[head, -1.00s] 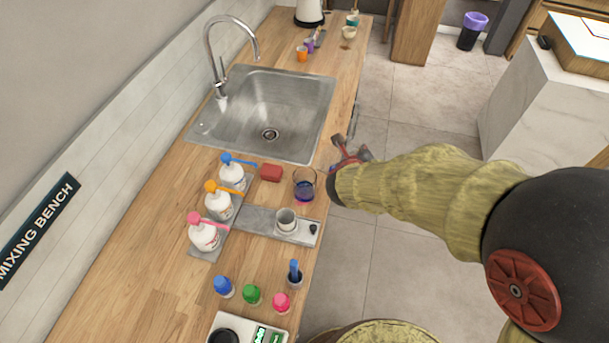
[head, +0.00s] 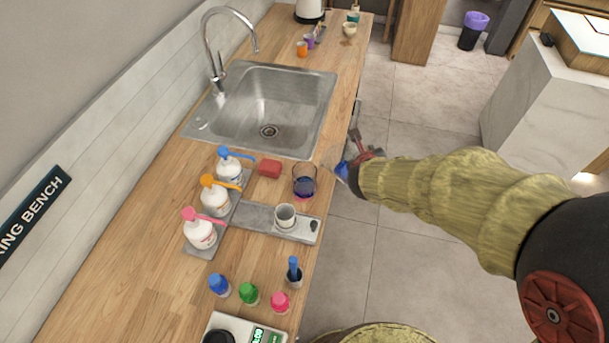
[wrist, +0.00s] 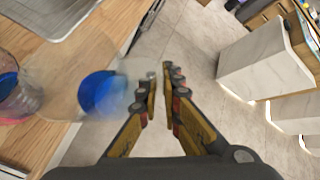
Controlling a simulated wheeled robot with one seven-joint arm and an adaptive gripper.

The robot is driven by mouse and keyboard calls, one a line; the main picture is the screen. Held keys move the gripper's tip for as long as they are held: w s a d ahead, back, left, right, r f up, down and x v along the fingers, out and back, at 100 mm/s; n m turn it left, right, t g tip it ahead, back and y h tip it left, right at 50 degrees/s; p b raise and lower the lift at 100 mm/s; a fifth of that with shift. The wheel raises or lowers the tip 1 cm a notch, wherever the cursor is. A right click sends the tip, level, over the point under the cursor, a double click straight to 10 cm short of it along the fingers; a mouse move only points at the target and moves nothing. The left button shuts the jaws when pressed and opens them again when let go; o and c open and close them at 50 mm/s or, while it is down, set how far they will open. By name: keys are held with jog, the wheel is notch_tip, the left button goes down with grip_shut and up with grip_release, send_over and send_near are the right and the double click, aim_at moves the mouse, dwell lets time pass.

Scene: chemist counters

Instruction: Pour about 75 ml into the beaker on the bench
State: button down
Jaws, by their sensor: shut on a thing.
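A clear glass beaker (head: 304,181) stands upright on the wooden bench near its right edge, with blue-purple liquid in it. It also shows at the left edge of the wrist view (wrist: 14,92). My gripper (head: 357,155) is just right of the beaker, past the bench edge. It is shut on a clear vessel with blue liquid (head: 342,170). In the wrist view the vessel (wrist: 98,92) is blurred and lies left of the fingertips (wrist: 160,75), beside the beaker. I cannot make out its rim or exact tilt, or any stream of liquid.
A red block (head: 270,169) lies left of the beaker. Pump bottles (head: 213,197) stand further left. The sink (head: 262,105) is behind. Open floor lies right of the bench.

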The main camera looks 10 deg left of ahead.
jog(key=shift+w+d+f+b, duration=0.1)
jog(key=shift+d+f+b, duration=0.15)
jog(key=shift+f+b, duration=0.25)
jog(key=shift+w+d+f+m+g+y+b, duration=0.25)
jog(key=shift+d+f+m+y+b, duration=0.25)
jog(key=shift+f+y+b, duration=0.55)
jog(key=shift+w+d+f+m+g+y+b, duration=0.15)
jog(key=shift+d+f+m+y+b, duration=0.35)
jog(key=shift+b, duration=0.9)
jog(key=shift+w+d+f+m+g+y+b, duration=0.15)
jog(key=shift+d+f+m+g+y+b, duration=0.15)
jog(key=shift+d+f+y+b, duration=0.75)
jog(key=shift+a+r+h, duration=0.2)
jog(key=shift+a+h, duration=0.1)
jog(key=shift+a, duration=0.05)
